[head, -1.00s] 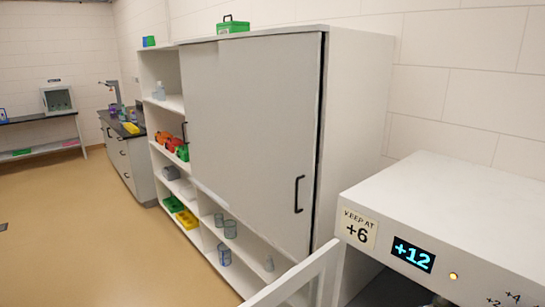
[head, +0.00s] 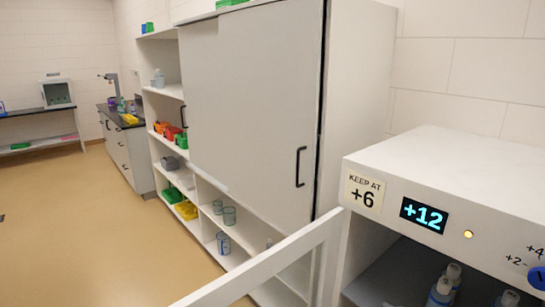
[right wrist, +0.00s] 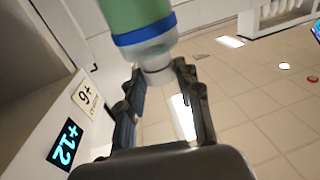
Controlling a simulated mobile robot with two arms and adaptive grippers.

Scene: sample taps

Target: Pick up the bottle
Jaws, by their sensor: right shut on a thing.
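My right gripper (right wrist: 158,82) shows in the right wrist view, with its two fingers closed around the pale neck of a bottle (right wrist: 140,18). The bottle has a green body and a blue band, and its far end is cut off by the top of the picture. In the head view, a few bottles with pale caps (head: 441,290) stand inside the open cooler (head: 440,165); their lower parts are cut off. Neither gripper shows in the head view, and my left gripper is not seen at all.
The cooler's display (head: 424,215) reads +12 and its label (head: 363,194) reads KEEP AT +6. Its door (head: 270,262) stands open at the lower middle. A tall shelf cabinet (head: 255,100) with a grey sliding panel stands behind. The floor (head: 80,220) at left is clear.

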